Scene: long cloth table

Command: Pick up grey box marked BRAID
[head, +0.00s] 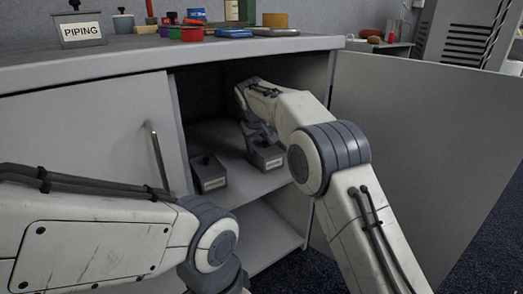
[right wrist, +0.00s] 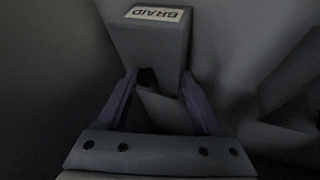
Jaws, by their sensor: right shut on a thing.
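The grey box marked BRAID (right wrist: 153,14) shows in the right wrist view with its label upside down at the top. My right gripper (right wrist: 160,82) has a finger on either side of its near part and is shut on it. In the head view my right gripper (head: 262,136) reaches into the open cupboard, over a small grey box (head: 270,159) on the shelf. That box's label is too small to read there. I cannot tell whether it is clear of the shelf. My left arm comes in at the lower left, but its gripper is out of view.
Another grey lidded box (head: 209,174) stands on the shelf (head: 235,180) to the left. The open door (head: 420,140) stands to the right and a closed door (head: 90,130) to the left. A box marked PIPING (head: 82,31) and several containers stand on top.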

